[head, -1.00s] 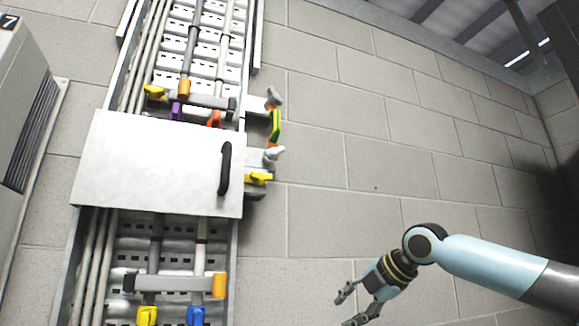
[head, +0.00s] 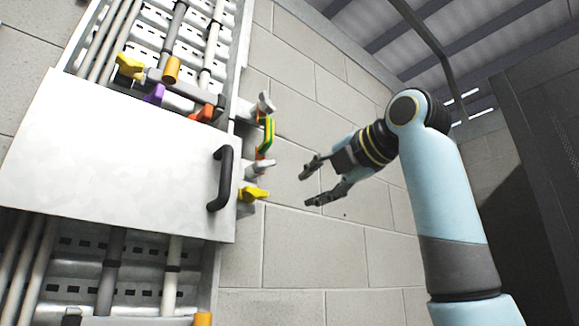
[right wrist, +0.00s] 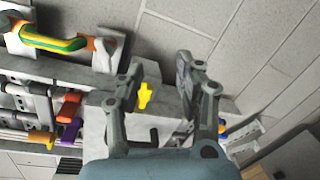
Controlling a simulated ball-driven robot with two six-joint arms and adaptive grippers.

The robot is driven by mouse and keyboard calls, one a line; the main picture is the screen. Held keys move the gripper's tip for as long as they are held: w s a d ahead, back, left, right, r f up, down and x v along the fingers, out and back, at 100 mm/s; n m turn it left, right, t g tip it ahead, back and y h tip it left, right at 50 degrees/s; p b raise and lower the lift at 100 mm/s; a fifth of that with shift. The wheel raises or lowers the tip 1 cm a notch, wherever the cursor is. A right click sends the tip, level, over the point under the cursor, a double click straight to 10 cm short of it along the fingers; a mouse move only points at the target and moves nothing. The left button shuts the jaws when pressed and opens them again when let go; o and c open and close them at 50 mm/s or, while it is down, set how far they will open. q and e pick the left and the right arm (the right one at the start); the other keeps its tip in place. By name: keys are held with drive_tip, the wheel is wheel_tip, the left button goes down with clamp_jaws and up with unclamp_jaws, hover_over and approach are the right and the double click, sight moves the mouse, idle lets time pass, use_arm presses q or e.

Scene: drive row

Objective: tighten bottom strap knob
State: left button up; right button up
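A green-and-yellow strap (head: 267,132) with orange ends runs down the right side of the cable tray. A grey wing knob (head: 264,103) is at its upper end, and another grey knob (head: 260,166) is at its lower end. A yellow wing knob (head: 252,193) sits just below. My right gripper (head: 312,183) is open and empty, to the right of these knobs and apart from them. In the right wrist view the yellow knob (right wrist: 145,95) shows between the open fingers (right wrist: 158,78), and the strap (right wrist: 52,42) is at upper left. My left gripper is not in view.
A white cover panel (head: 105,155) with a black handle (head: 221,178) spans the tray left of the knobs. Orange (head: 171,70), purple (head: 154,93) and yellow (head: 129,66) knobs are above it. Bare block wall (head: 310,245) lies to the right. A dark cabinet (head: 550,150) stands far right.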

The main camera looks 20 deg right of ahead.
drive_tip(key=y, duration=0.2)
approach(268, 162)
drive_tip(key=shift+n+t, duration=0.4)
drive_tip(key=p+x, duration=0.1)
drive_tip(key=x, duration=0.2)
drive_tip(key=p+x, duration=0.1)
drive_tip(key=x, duration=0.2)
drive_tip(key=p+x, duration=0.1)
drive_tip(key=x, duration=0.2)
drive_tip(key=shift+s+a+f+p, duration=0.1)
drive_tip(key=shift+f+p, duration=0.15)
drive_tip(key=shift+p, duration=0.1)
drive_tip(key=shift+w+a, duration=0.15)
drive_tip(key=shift+w, duration=0.4)
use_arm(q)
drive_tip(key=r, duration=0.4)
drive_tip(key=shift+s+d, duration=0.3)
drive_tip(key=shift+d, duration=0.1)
use_arm(e)
drive_tip(key=shift+f, duration=0.1)
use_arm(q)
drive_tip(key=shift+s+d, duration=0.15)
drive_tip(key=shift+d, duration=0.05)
use_arm(e)
clamp_jaws()
